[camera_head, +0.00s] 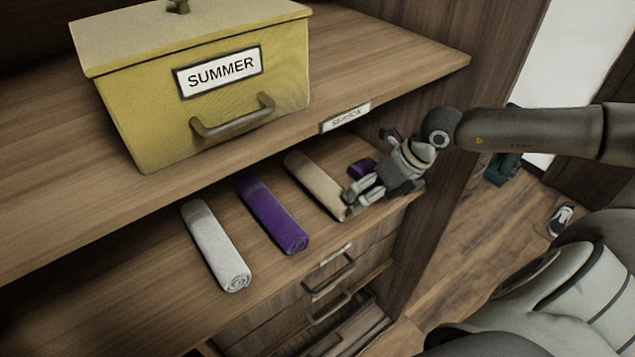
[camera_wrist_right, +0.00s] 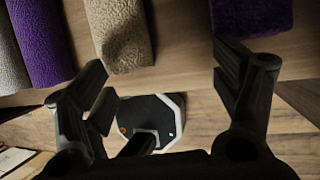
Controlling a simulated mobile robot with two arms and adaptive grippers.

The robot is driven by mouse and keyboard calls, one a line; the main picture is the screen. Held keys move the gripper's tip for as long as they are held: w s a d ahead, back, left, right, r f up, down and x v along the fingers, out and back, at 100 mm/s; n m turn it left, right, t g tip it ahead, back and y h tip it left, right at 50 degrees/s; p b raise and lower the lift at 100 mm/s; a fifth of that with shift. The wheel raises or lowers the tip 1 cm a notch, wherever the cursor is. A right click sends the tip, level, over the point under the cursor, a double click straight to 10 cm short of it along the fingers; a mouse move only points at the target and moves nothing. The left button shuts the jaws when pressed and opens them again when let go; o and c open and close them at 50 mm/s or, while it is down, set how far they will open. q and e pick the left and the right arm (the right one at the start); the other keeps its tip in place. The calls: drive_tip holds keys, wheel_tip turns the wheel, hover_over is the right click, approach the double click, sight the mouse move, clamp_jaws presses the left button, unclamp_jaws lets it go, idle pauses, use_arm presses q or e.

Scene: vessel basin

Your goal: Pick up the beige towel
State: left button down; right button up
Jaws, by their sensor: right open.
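The beige towel (camera_head: 314,183) lies rolled on the lower shelf, between two purple towels, its near end close to my right gripper. In the right wrist view the beige towel (camera_wrist_right: 119,36) is at the top, ahead of the fingers and left of centre. My right gripper (camera_head: 350,202) is at the shelf's front edge, beside the towel's near end. My left gripper is in neither view.
A purple towel (camera_head: 272,215) and a grey-white towel (camera_head: 215,245) lie to the left. Another purple towel (camera_head: 363,171) is partly hidden behind my right gripper. The upper shelf (camera_head: 400,60) overhangs and carries a yellow SUMMER box (camera_head: 200,120). Drawers with handles (camera_head: 328,280) are below.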

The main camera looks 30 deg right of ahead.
sight(333, 185)
drive_tip(key=w+a, duration=0.2)
drive_tip(key=shift+w+r+p, duration=0.15)
drive_tip(key=shift+w+p, duration=0.2)
drive_tip(key=shift+w, duration=0.05)
drive_tip(key=shift+w+a, duration=0.2)
drive_tip(key=shift+w, duration=0.1)
drive_tip(key=shift+w+a, duration=0.3)
drive_tip(key=shift+w, duration=0.2)
drive_tip(key=shift+w+a+p, duration=0.1)
drive_tip(key=shift+p, duration=0.2)
drive_tip(key=shift+w+a, duration=0.15)
drive_tip(key=shift+w, duration=0.05)
drive_tip(key=shift+w+a+p, duration=0.45)
drive_tip(key=shift+w+a, duration=0.1)
drive_tip(key=shift+w, duration=0.25)
drive_tip(key=p+x, duration=0.1)
drive_tip(key=x, duration=0.2)
drive_tip(key=shift+w+r, duration=0.15)
drive_tip(key=shift+f, duration=0.3)
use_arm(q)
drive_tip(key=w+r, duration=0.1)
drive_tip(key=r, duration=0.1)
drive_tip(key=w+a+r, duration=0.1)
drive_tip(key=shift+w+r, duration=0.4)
